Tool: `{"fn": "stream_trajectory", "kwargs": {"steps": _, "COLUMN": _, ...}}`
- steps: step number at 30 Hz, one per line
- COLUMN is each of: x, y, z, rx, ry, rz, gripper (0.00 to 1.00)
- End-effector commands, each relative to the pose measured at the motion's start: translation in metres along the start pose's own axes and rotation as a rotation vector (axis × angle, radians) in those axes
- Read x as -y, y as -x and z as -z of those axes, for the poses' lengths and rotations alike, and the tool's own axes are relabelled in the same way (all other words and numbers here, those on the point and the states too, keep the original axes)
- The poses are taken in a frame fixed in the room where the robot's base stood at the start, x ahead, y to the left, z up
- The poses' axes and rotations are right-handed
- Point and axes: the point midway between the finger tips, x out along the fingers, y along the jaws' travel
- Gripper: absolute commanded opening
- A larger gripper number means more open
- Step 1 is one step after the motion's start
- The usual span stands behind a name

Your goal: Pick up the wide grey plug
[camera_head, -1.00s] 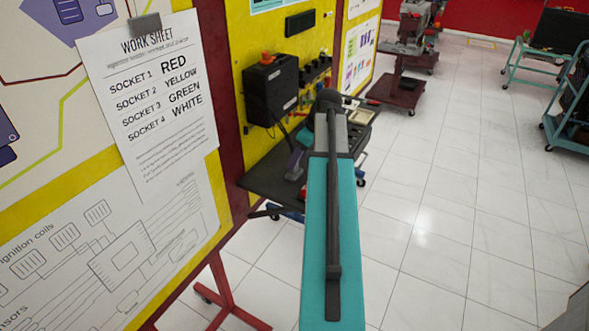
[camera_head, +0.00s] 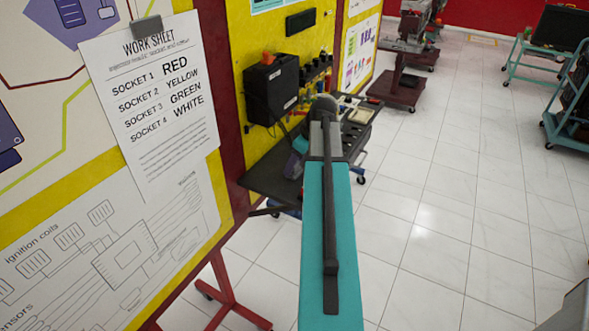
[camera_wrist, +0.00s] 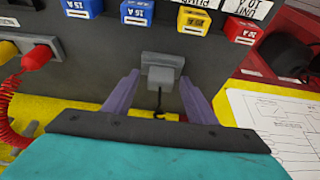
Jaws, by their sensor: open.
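The wide grey plug (camera_wrist: 163,77) shows in the wrist view against the front of the dark panel box (camera_wrist: 105,58). A short dark cable hangs below it. My gripper (camera_wrist: 160,80) is open, with one purple finger on each side of the plug. Whether the fingers touch it cannot be told. In the head view, my gripper (camera_head: 299,146) is mostly hidden behind my arm, close to the black box (camera_head: 272,90) on the yellow board. The plug cannot be made out there.
Blue fuses (camera_wrist: 137,12), a yellow fuse (camera_wrist: 194,20) and a red fuse (camera_wrist: 240,30) sit above the plug. A red plug (camera_wrist: 37,57) with a coiled cord is at left. A dark shelf (camera_head: 268,182) lies below the box.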

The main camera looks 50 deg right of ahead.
Motion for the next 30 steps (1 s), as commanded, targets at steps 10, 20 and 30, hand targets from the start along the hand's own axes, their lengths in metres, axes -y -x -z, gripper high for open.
{"fn": "stream_trajectory", "kwargs": {"steps": 10, "x": 0.000, "y": 0.000, "z": 0.000, "rx": 0.000, "ry": 0.000, "rz": 0.000, "gripper": 0.25}}
{"fn": "stream_trajectory", "kwargs": {"steps": 20, "x": 0.000, "y": 0.005, "z": 0.002, "rx": 0.000, "ry": 0.000, "rz": 0.000, "gripper": 0.25}}
{"fn": "stream_trajectory", "kwargs": {"steps": 30, "x": -0.001, "y": 0.032, "z": 0.014, "rx": -0.001, "ry": 0.001, "rz": -0.002, "gripper": 0.25}}
